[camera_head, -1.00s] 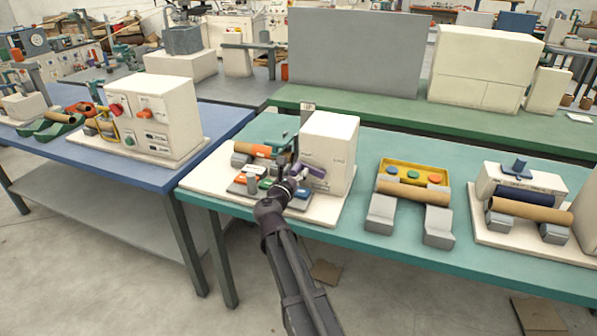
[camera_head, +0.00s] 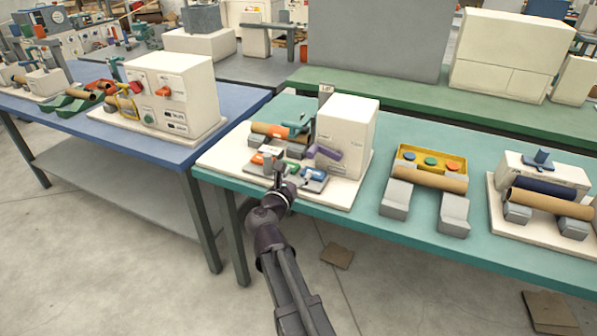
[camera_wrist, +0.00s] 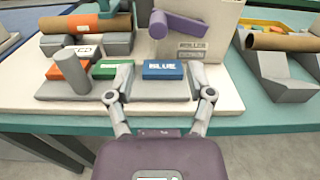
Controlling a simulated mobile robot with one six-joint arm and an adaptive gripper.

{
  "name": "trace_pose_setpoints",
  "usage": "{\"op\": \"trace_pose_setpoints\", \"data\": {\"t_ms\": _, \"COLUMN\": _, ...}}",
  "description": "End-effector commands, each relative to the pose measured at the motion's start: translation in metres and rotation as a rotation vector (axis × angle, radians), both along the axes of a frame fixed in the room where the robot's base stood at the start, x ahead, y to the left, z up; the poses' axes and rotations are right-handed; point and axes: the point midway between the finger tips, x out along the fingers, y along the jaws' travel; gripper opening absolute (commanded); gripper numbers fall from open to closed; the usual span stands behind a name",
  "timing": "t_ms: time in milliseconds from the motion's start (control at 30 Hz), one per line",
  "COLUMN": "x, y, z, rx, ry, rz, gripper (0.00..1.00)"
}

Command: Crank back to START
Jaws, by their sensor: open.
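A purple crank (camera_head: 327,155) sits on the side of a white machine box (camera_head: 346,130). In the wrist view the purple crank (camera_wrist: 178,24) lies nearly level, with a rounded end at the left. Two small label plates (camera_wrist: 192,50) are on the box below it; their text is too small to read. My gripper (camera_head: 291,175) is in front of the machine, apart from the crank. In the wrist view my gripper (camera_wrist: 161,75) is open and empty, its fingers either side of a blue block (camera_wrist: 163,69) marked BLUE, which lies beyond them.
A green block (camera_wrist: 113,68), an orange block (camera_wrist: 67,71) and a grey upright post (camera_wrist: 72,75) stand left of the blue block. A cardboard roll (camera_wrist: 90,22) lies on grey supports behind. A yellow tray (camera_head: 432,156) with coloured buttons stands to the right on the teal table (camera_head: 360,235).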

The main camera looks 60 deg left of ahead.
Motion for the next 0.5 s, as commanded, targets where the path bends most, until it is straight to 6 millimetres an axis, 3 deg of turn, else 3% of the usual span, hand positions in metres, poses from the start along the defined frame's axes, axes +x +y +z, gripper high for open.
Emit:
{"op": "trace_pose_setpoints", "data": {"t_ms": 167, "x": 0.0000, "y": 0.0003, "z": 0.0000, "rx": 0.000, "ry": 0.000, "rz": 0.000, "gripper": 0.69}}
{"op": "trace_pose_setpoints", "data": {"t_ms": 400, "x": 0.0003, "y": 0.0019, "z": -0.0020, "rx": 0.026, "ry": 0.060, "rz": 0.013, "gripper": 0.00}}
{"op": "trace_pose_setpoints", "data": {"t_ms": 500, "x": 0.0001, "y": 0.0042, "z": -0.0054, "rx": 0.066, "ry": 0.149, "rz": 0.032, "gripper": 0.00}}
